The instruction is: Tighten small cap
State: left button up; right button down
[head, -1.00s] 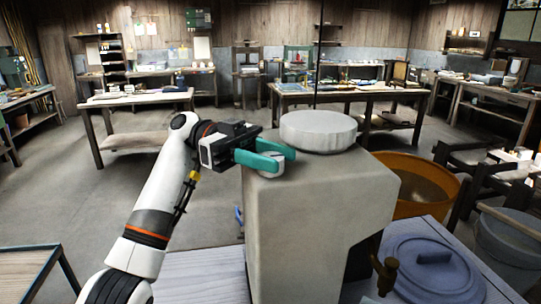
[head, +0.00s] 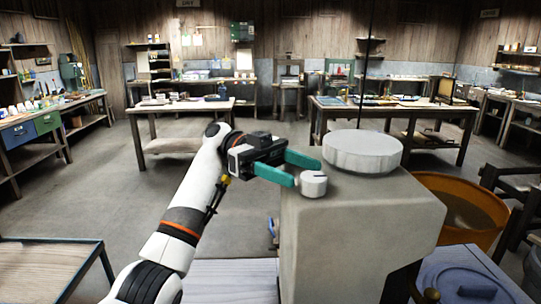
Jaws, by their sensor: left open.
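The small cap (head: 313,184) is a short white cylinder with a dark slot across its top. It sits on the top left corner of the tall grey block-shaped mould (head: 335,235). A much wider white round cap (head: 362,152) sits behind it on the same top. My left gripper (head: 305,171) has teal fingers and comes in from the left. Its fingers are open, one near the cap's left side and one behind it; I cannot tell whether they touch it. My right gripper is not in view.
An orange tub (head: 462,208) stands right of the mould, and a blue-grey lid (head: 462,284) lies at the lower right. A wooden table (head: 45,268) is at the lower left. Workbenches line the back. The floor between is clear.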

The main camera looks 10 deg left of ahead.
pick_arm(q)
jog(key=p+v, duration=0.2)
jog(key=v, duration=0.6)
jog(key=shift+s, duration=0.1)
dwell(0.3)
